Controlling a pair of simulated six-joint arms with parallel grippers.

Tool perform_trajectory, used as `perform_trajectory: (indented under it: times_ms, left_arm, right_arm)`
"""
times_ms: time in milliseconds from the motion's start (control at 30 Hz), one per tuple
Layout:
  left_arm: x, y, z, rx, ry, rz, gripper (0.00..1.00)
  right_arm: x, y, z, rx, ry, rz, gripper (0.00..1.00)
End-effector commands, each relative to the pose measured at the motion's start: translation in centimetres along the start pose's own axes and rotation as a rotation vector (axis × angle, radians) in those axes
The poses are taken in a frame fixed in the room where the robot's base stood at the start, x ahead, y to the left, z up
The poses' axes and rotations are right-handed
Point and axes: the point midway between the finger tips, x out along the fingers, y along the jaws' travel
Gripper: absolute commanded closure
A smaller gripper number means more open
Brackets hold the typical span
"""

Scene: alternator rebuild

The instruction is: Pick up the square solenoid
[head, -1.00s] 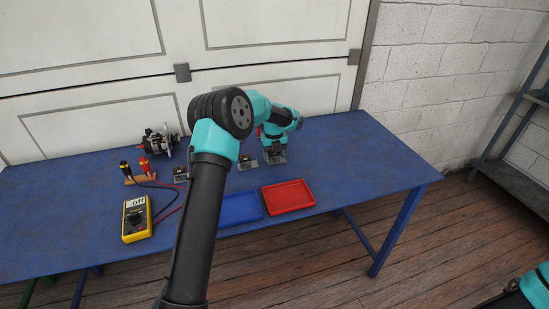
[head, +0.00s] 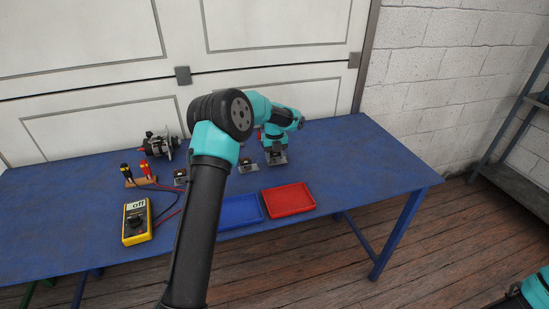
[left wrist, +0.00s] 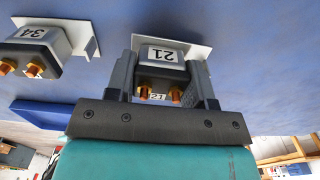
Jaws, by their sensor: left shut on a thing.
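A grey, boxy solenoid labelled 21 (left wrist: 163,55), with two copper studs and a light base plate, is between the fingers of my left gripper (left wrist: 164,78) in the left wrist view. The gripper is shut on it, one finger on each side. In the head view my left gripper (head: 276,147) is at the back right of the blue table, with the held solenoid (head: 278,158) at its tip. I cannot tell whether its plate touches the table. A similar part labelled 34 (left wrist: 32,50) lies beside it. My right gripper is out of view.
Two more small parts (head: 247,166) (head: 180,176) stand left of the gripper. A blue tray (head: 240,209) and a red tray (head: 288,199) lie in front, empty where visible. A multimeter (head: 136,221) and an alternator (head: 161,143) are at left. The table's right end is clear.

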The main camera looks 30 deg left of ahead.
Motion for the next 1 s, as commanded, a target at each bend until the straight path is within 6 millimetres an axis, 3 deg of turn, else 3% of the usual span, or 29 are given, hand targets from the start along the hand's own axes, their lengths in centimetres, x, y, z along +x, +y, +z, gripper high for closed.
perform_trajectory:
  times_ms: [200,467,1000]
  left_arm:
    - [-2.6,0.0,0.0,0.0,-0.003,-0.002,0.83]
    - [-2.6,0.6,-2.5,0.002,0.0,-0.001,0.83]
    - [-3.6,3.0,-12.4,0.003,-0.001,-0.001,0.83]
  right_arm:
    - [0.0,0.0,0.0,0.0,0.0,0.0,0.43]
    - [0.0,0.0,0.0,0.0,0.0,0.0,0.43]
    - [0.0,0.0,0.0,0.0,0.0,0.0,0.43]
